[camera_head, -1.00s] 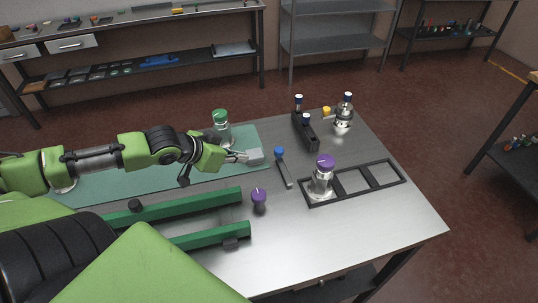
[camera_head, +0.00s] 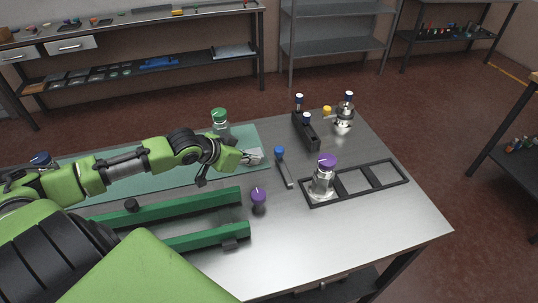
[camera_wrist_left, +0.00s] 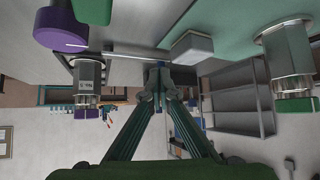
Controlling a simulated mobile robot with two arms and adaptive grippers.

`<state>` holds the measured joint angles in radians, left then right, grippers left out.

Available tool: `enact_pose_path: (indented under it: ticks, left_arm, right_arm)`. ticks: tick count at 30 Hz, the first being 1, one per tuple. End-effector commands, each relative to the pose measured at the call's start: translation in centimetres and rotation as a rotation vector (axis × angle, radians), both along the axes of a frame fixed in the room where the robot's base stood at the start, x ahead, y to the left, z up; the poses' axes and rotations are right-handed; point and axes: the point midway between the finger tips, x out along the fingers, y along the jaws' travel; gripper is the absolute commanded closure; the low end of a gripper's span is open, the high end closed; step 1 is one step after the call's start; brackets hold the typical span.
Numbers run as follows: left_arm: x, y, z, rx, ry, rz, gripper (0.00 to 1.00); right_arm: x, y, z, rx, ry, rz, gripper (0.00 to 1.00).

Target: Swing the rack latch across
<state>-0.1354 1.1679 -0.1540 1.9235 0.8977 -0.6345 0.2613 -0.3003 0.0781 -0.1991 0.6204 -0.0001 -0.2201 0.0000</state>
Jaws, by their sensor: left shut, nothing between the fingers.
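A flat grey lever with a blue knob (camera_head: 280,152), which looks like the latch, lies on the table left of the black three-bay rack (camera_head: 371,189). Its arm points toward the rack's near left corner. A jar with a purple lid (camera_head: 322,180) stands in the rack's left bay. My left gripper (camera_head: 254,157) is shut and empty, left of the blue knob and apart from it, by a pale block (camera_wrist_left: 190,47) on the green mat. In the left wrist view the fingers converge below a blue spot, likely the knob. My right gripper is out of view.
A green-lidded jar (camera_head: 221,124) stands behind my left gripper. A purple knob (camera_head: 258,196) stands in front, by green rails (camera_head: 190,207). A black holder (camera_head: 305,130) and a metal vessel (camera_head: 344,118) are at the back. The table's front right is clear.

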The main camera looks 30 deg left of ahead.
Motion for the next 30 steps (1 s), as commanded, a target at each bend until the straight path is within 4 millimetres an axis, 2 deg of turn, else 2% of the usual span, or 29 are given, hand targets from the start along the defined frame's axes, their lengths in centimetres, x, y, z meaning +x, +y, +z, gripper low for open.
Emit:
enact_pose_path:
  ticks: [7,15,21,30]
  left_arm:
    - [2.9,-0.9,-2.2,-0.005,-0.003,-0.002,1.00]
    - [5.7,-1.5,-2.4,-0.002,-0.002,-0.001,1.00]
    - [6.5,-1.7,-2.6,0.001,0.000,-0.004,1.00]
    - [6.6,-1.7,-2.7,0.002,0.000,-0.004,1.00]
  right_arm:
    - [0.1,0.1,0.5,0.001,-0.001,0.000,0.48]
    - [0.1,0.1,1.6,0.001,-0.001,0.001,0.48]
    - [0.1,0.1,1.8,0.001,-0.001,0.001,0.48]
    - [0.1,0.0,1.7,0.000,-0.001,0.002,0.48]
